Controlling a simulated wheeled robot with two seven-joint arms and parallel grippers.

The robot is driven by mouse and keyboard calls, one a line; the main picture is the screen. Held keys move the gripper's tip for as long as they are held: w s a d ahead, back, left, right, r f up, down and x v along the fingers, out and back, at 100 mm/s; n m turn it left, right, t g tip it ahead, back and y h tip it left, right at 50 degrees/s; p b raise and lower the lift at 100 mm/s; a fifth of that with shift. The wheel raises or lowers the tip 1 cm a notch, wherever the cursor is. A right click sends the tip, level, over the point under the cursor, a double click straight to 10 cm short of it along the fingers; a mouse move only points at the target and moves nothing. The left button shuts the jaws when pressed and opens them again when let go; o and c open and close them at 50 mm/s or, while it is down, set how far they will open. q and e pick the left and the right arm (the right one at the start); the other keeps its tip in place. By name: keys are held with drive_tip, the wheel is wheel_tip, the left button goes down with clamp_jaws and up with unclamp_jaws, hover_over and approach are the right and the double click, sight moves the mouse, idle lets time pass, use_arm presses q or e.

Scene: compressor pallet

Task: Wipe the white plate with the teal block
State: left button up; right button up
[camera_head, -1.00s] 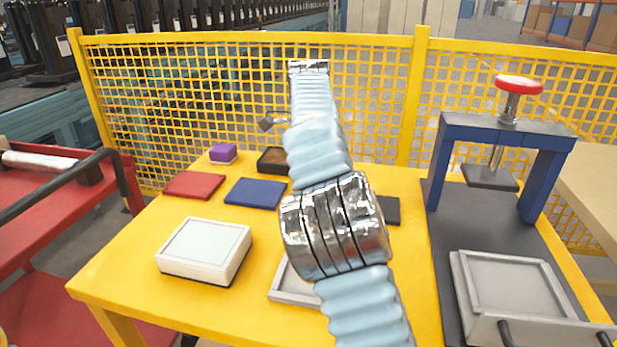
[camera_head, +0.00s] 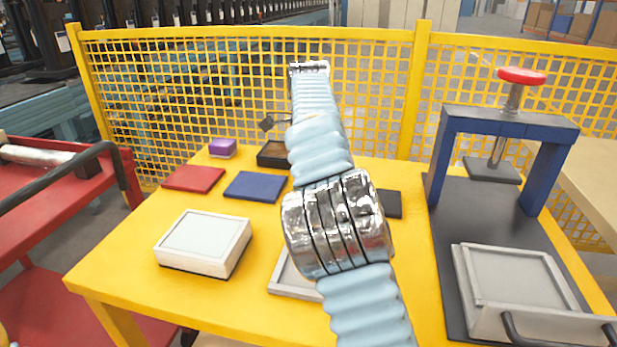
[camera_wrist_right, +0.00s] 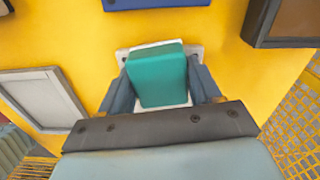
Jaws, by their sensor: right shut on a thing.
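In the right wrist view the teal block (camera_wrist_right: 158,78) sits between the two dark fingers of my right gripper (camera_wrist_right: 160,72), which is shut on it. A thin white layer shows along the block's far and lower edges. The white plate (camera_wrist_right: 122,56) lies under the block, and only bits of it show at either side. I cannot tell whether the block touches it. In the head view my right arm hides the block, the plate and the right gripper. My left gripper is not in view.
The yellow table (camera_head: 130,265) holds a white framed box (camera_head: 205,240), a red mat (camera_head: 193,178), a blue mat (camera_head: 254,187), a purple block (camera_head: 222,147) and a dark tray (camera_head: 272,155). A blue press (camera_head: 510,125) stands at right. Yellow mesh fence (camera_head: 180,90) closes the back.

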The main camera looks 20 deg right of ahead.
drive_tip(key=shift+s+d, duration=0.1)
drive_tip(key=shift+s+d+r+b, duration=0.1)
drive_tip(key=shift+s+d+b, duration=0.1)
drive_tip(key=shift+s+d, duration=0.45)
drive_tip(key=shift+s+d+b, duration=0.15)
drive_tip(key=shift+s+d, duration=0.3)
drive_tip(key=shift+d, duration=0.35)
drive_tip(key=shift+s+d, duration=0.5)
drive_tip(key=shift+d, duration=0.2)
drive_tip(key=shift+s+d+b, duration=0.4)
drive_tip(key=shift+s+d, duration=0.2)
drive_tip(key=shift+d, duration=0.15)
drive_tip(key=shift+p, duration=0.3)
drive_tip(key=shift+w+a+r+p, duration=0.1)
drive_tip(key=shift+w+a+p, duration=0.95)
drive_tip(key=shift+a, duration=0.25)
drive_tip(key=shift+w+a+f, duration=0.15)
drive_tip(key=shift+w+a, duration=0.5)
drive_tip(key=shift+a, duration=0.25)
drive_tip(key=shift+w+a+f, duration=0.1)
drive_tip(key=shift+w+a, duration=0.5)
drive_tip(key=shift+a, duration=0.25)
drive_tip(key=shift+r, duration=3)
